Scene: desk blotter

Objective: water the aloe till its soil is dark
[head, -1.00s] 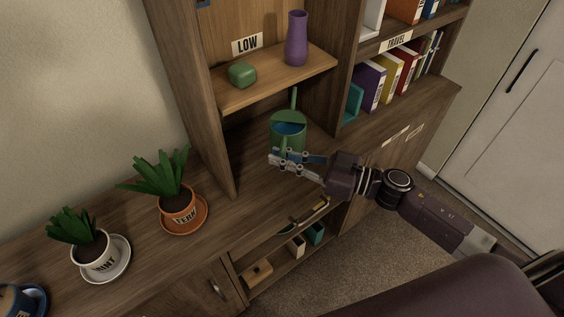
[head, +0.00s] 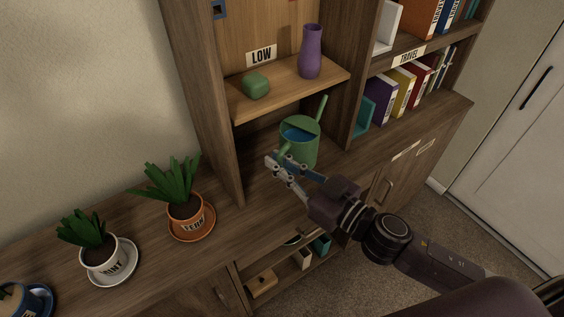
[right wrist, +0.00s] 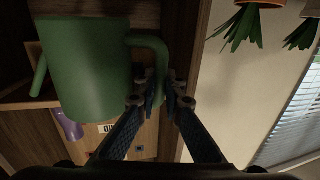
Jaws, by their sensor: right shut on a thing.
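My right gripper (head: 283,166) is shut on the handle (right wrist: 158,50) of a green watering can (head: 304,150). The can fills the left of the right wrist view (right wrist: 85,70) and has blue water showing in its open top. In the head view it is upright in the lower bay of the shelf unit; I cannot tell whether it touches the surface. Its spout (head: 322,106) points up and right. No aloe label is readable. A blue pot (head: 14,298) is cut off at the left edge, its soil and label unclear. My left gripper is out of view.
A white pot (head: 110,262) reading partly "INT" and a terracotta pot (head: 187,222) seemingly reading "FERN" stand on saucers on the counter. The shelf's upright (head: 212,120) stands between can and plants.

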